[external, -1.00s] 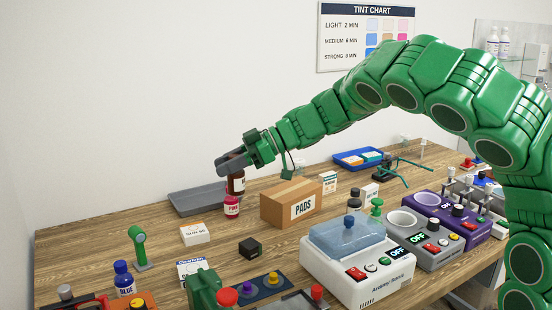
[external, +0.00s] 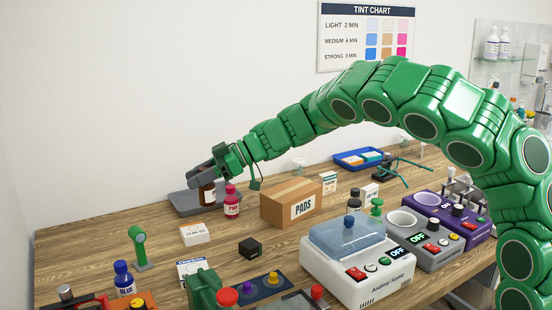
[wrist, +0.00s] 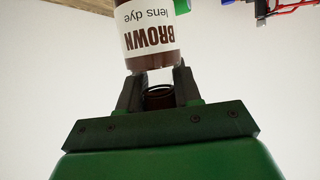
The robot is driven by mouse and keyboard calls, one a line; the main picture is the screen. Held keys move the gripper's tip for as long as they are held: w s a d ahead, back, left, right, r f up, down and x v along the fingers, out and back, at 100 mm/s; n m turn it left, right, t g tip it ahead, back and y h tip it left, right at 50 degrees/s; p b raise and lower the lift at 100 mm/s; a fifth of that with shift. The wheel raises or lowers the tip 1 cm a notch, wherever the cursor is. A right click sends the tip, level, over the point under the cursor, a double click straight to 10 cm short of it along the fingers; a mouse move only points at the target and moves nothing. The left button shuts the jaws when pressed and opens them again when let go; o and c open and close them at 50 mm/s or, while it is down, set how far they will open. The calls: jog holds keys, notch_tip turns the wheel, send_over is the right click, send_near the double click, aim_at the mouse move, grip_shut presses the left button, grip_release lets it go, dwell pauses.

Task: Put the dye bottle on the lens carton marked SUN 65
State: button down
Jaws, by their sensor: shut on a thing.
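My gripper (external: 203,178) is shut on the brown dye bottle (external: 208,194), which hangs below the jaws, partly hidden by them. The wrist view shows the jaws (wrist: 159,88) around its neck and its white label (wrist: 148,25) reading "BROWN lens dye". The bottle overlaps the grey tray (external: 177,207) in the external view; I cannot tell its height above it. The lens carton (external: 195,235), white with an orange stripe, lies flat on the bench nearer the camera; its marking looks like SUN 65 but is small. Its top is bare.
A pink dye bottle (external: 232,203) stands just right of the brown one. A cardboard PADS box (external: 275,205) is farther right. A small black block (external: 250,248), a green stand (external: 138,248) and a blue dye bottle (external: 124,279) stand around the carton.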

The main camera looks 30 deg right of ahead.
jog(key=shift+w+a+f, duration=0.45)
jog(key=shift+w+f, duration=0.5)
jog(key=shift+f, duration=0.6)
jog(key=shift+w+a+f, duration=0.4)
jog(key=shift+w+f, duration=0.55)
jog(key=shift+f, duration=0.65)
jog(key=shift+w+a+f, duration=0.45)
jog(key=shift+w+f, duration=0.5)
jog(key=shift+f, duration=0.6)
jog(key=c, duration=0.8)
grip_release()
jog(key=shift+f, duration=0.1)
jog(key=shift+d, duration=0.1)
jog(key=v, duration=1.2)
